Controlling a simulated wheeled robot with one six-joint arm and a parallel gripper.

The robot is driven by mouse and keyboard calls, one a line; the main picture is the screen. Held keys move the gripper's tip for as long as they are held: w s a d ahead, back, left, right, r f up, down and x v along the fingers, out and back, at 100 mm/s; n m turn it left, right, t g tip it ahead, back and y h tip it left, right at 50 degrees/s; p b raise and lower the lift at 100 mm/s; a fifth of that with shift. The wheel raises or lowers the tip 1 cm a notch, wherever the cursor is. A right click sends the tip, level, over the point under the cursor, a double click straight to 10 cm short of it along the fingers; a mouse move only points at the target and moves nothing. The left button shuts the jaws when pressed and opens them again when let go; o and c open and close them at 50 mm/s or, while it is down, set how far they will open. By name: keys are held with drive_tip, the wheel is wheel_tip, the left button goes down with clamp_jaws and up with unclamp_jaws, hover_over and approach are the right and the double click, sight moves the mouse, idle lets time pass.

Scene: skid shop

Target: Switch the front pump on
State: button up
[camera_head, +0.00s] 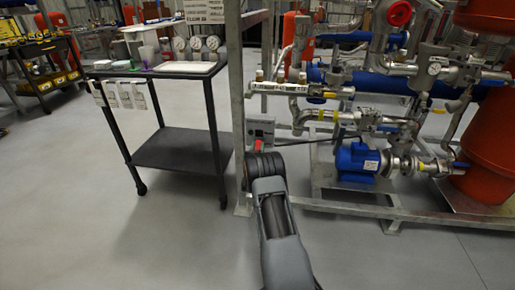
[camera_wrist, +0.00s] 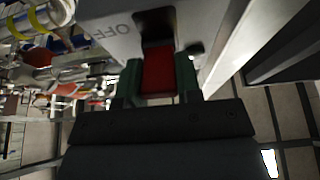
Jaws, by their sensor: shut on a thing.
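A grey switch box (camera_head: 261,128) is mounted on the skid frame post. It carries a red switch handle (camera_head: 258,146). In the wrist view the grey box (camera_wrist: 112,28) fills the top, with the letters OFF on its face, left of a dark slot. My gripper (camera_wrist: 159,78) has its green fingers on both sides of the red handle (camera_wrist: 158,72) and is shut on it. In the head view my arm reaches up to the box and mostly hides the gripper. The blue pump (camera_head: 357,162) sits on the skid to the right. The handle's exact setting is hard to tell.
A dark cart (camera_head: 175,148) with gauges and a white tray (camera_head: 190,68) stands left of the post. Pipes, valves and a red tank (camera_head: 490,150) crowd the skid at right. The skid's lower rail (camera_head: 350,208) runs along the floor. Open floor lies in front.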

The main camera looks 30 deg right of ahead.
drive_tip(key=shift+a+r+g+y+p, duration=0.1)
drive_tip(key=shift+r+g+y+p, duration=0.6)
drive_tip(key=shift+p, duration=0.75)
drive_tip(key=r+g+y+p, duration=0.1)
drive_tip(key=p, duration=0.2)
drive_tip(key=shift+r+g+y, duration=0.15)
drive_tip(key=shift+g+y, duration=0.15)
drive_tip(key=shift+g, duration=0.1)
drive_tip(key=r+g+y+p, duration=0.1)
drive_tip(key=g+y+p, duration=0.1)
drive_tip(key=p, duration=0.2)
drive_tip(key=shift+w+d+r+g+y+p, duration=0.15)
drive_tip(key=shift+g+y+p, duration=0.35)
drive_tip(key=shift+p, duration=0.75)
drive_tip(key=o, duration=0.9)
drive_tip(key=shift+d, duration=0.1)
